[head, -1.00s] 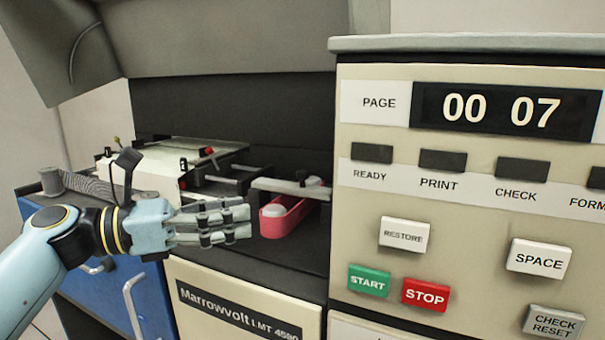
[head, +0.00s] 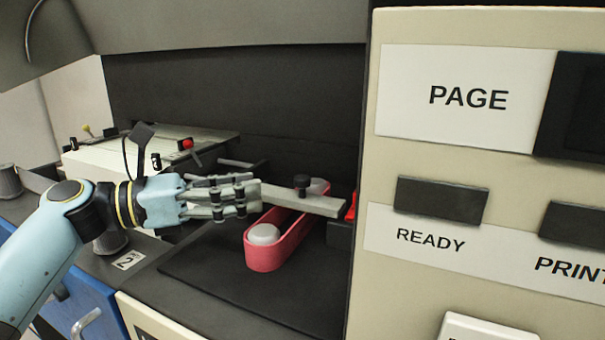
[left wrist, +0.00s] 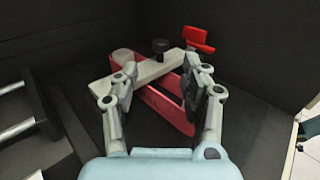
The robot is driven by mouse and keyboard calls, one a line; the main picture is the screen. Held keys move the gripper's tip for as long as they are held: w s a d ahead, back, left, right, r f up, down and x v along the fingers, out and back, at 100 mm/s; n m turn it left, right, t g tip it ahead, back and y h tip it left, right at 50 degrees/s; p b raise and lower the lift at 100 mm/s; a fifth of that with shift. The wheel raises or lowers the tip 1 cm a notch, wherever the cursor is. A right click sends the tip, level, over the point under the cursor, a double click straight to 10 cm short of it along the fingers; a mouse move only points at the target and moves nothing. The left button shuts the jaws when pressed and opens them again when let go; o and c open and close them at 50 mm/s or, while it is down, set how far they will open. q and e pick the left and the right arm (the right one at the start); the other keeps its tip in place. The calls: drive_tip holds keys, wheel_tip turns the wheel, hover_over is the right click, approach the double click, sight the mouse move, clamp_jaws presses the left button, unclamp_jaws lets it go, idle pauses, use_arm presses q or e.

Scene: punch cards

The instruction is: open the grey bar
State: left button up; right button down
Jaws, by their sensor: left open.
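The grey bar (head: 318,204) lies across the top of a red oblong tray, with a black knob (head: 302,182) standing on it. In the left wrist view the bar (left wrist: 150,73) runs slantwise, its near end at the left finger. My left gripper (head: 250,192) is open at the bar's left end. In the left wrist view its fingers (left wrist: 163,86) stand apart on either side of the bar; whether they touch it I cannot tell. A red piece (head: 351,207) is at the bar's right end. My right gripper is not in view.
The red tray (head: 266,254) holds a pale round pad (head: 264,234) and sits on a dark surface (head: 215,285). A beige panel with labelled buttons (head: 440,200) stands close on the right. A pale machine top (head: 125,160) lies at the left.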

sight(305, 176)
use_arm(q)
drive_tip(key=x, duration=0.3)
drive_tip(key=shift+d+r, duration=0.2)
drive_tip(key=shift+d, duration=0.15)
drive_tip(key=x, duration=0.5)
drive_tip(key=shift+w+d+f+p, duration=0.1)
drive_tip(key=shift+w+p, duration=0.05)
drive_tip(key=shift+p, duration=0.25)
drive_tip(key=shift+w+d, duration=0.1)
drive_tip(key=shift+d, duration=0.15)
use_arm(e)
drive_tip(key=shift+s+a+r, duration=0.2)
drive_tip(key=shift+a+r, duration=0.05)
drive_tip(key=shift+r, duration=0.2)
use_arm(q)
clamp_jaws()
drive_tip(key=shift+d+f, duration=0.1)
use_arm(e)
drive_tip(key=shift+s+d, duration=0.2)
use_arm(q)
drive_tip(key=shift+w+d, duration=0.1)
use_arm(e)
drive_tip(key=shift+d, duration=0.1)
